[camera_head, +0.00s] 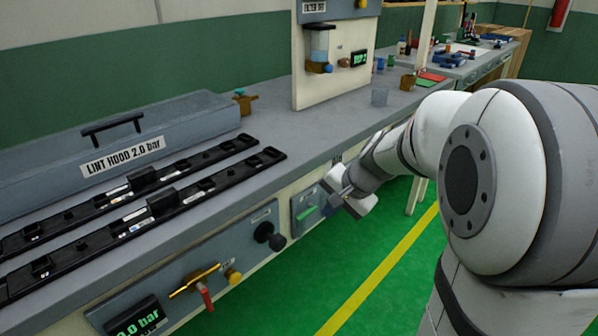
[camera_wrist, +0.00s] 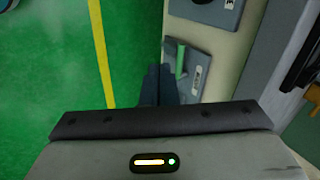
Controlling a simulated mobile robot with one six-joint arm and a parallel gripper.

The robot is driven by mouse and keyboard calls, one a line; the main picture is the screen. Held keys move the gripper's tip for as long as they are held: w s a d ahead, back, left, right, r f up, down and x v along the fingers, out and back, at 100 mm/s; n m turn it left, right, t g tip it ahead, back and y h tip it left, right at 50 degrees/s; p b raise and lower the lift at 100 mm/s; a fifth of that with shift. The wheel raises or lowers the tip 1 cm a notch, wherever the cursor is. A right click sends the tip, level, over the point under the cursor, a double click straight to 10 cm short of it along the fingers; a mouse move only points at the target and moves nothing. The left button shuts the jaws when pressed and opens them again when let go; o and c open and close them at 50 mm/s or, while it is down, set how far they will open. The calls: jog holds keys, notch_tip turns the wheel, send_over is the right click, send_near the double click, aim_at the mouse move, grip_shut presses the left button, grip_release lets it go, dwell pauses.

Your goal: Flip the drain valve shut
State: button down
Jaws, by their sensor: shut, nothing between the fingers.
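A green lever (camera_head: 307,213) sits on a grey plate (camera_head: 301,200) on the bench's front face. In the wrist view the green lever (camera_wrist: 181,61) stands out from its plate (camera_wrist: 205,62), beside a small label I cannot read. My gripper (camera_head: 334,190) is just right of this plate in the head view. In the wrist view its dark fingers (camera_wrist: 161,75) are together and empty, left of and close to the green lever. I cannot tell whether they touch it. A brass valve (camera_head: 195,281) with a red handle (camera_head: 206,297) hanging down is further left. No readable label shows which one is the drain valve.
A yellow knob (camera_head: 233,276), a black knob (camera_head: 267,234) and a green pressure display (camera_head: 138,318) share the front face. Above are black rails (camera_head: 215,182) and the lint hood (camera_head: 120,140). The green floor (camera_head: 285,300) in front is clear.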

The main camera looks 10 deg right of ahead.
aim_at(306, 215)
jog(key=shift+m+t, duration=0.5)
jog(key=shift+m, duration=0.3)
jog(key=w+r, duration=0.1)
jog(key=w+d+r+p, duration=0.1)
jog(key=w+r, duration=0.1)
jog(key=shift+w+d+r, duration=0.15)
jog(key=shift+d, duration=0.25)
jog(key=b+x, duration=0.3)
jog(key=x, duration=1.1)
jog(key=shift+a, duration=0.1)
